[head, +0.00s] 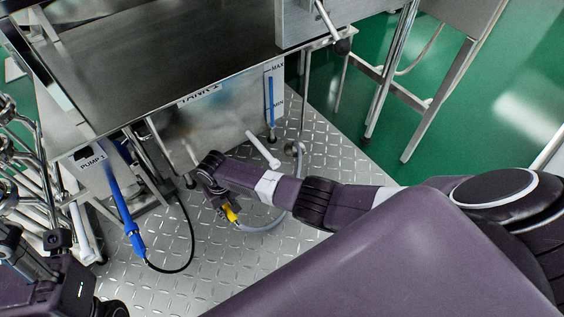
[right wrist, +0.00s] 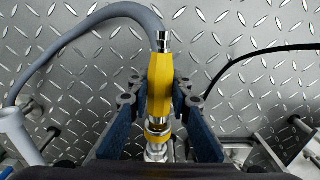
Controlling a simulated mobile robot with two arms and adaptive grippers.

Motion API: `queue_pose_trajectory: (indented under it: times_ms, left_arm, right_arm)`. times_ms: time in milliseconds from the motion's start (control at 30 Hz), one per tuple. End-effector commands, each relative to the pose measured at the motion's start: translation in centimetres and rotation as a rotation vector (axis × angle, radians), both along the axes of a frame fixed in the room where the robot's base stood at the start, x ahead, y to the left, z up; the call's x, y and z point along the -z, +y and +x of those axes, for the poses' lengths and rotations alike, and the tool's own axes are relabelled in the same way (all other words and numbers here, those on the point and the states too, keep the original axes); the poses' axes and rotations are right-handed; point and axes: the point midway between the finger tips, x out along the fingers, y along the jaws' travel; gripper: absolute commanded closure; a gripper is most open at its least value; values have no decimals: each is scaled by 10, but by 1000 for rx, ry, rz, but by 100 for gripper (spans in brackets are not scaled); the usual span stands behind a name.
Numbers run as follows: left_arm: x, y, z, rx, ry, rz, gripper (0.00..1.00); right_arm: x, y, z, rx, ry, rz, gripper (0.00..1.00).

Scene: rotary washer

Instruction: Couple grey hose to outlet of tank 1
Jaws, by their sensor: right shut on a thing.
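My right gripper (head: 226,207) is low over the floor plate in front of tank 1 (head: 215,125), its fingers shut on the yellow coupling (head: 231,213) of the grey hose. In the right wrist view my right gripper (right wrist: 160,105) has its blue pads on either side of the yellow coupling (right wrist: 160,82); a silver fitting shows at its near end. The grey hose (right wrist: 62,48) bends away to the left from the far end; in the head view the grey hose (head: 268,226) curves right behind my forearm. I cannot make out the tank outlet. My left arm is at the lower left; its jaws are unclear.
A white lever (head: 262,148) sticks out below the tank. PUMP 1 (head: 92,161) stands left, with a blue probe (head: 132,232) and black cable (head: 190,240). Metal pipes crowd the far left. The diamond-plate floor (head: 190,275) is mostly clear.

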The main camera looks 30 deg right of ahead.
Motion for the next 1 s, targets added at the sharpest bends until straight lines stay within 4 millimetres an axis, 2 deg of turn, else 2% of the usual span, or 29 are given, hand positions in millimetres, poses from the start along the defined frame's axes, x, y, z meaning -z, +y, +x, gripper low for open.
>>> queue_pose_trajectory:
  times_ms: [300,333,500,833,1000]
  left_arm:
    - [7,0,0,0,0,0,60]
    - [7,0,0,0,0,0,60]
    - [6,0,0,0,-1,0,60]
    - [4,1,0,-1,-6,-3,60]
    - [5,0,0,-1,-4,-1,60]
  right_arm:
    - [1,1,7,0,-1,1,100]
    - [0,1,7,0,0,1,80]
    - [0,1,6,0,0,0,62]
    - [-1,0,6,0,1,0,61]
    - [-12,1,7,-1,-1,3,61]
